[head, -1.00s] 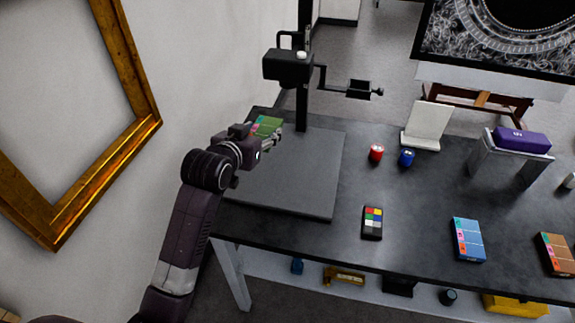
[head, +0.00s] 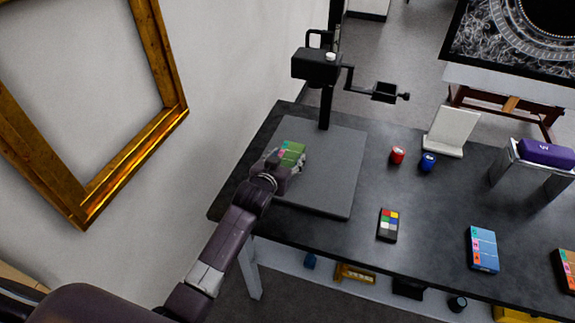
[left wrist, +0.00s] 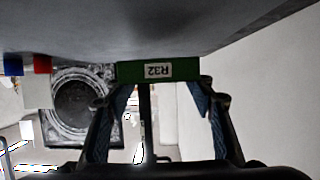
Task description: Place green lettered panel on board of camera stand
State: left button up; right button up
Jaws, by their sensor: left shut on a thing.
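The green lettered panel (head: 291,153) is in my left gripper (head: 281,166), over the left part of the grey board (head: 330,180) of the camera stand. In the left wrist view the panel's green edge (left wrist: 158,70), with a white "R32" label, sits between the two fingers of my left gripper (left wrist: 160,88). The gripper is shut on it. I cannot tell whether the panel touches the board. The stand's black column (head: 325,105) rises at the board's back edge and carries a camera head (head: 317,66) and a side arm. My right gripper is not in view.
On the dark table (head: 400,235) right of the board are a colour chart (head: 388,225), a red jar (head: 397,155), a blue jar (head: 428,162) and a blue panel (head: 482,249). A gilt frame (head: 165,60) is at the left wall. The board's middle and right are clear.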

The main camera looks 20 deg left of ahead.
pick_arm(q)
jog(key=shift+f, duration=1.95)
jog(key=o, duration=1.2)
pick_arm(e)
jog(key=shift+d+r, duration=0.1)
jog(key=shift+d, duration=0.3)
pick_arm(q)
jog(key=shift+s, duration=0.1)
jog(key=v, duration=1.2)
jog(key=shift+r+b, duration=0.1)
jog(key=shift+b, duration=0.3)
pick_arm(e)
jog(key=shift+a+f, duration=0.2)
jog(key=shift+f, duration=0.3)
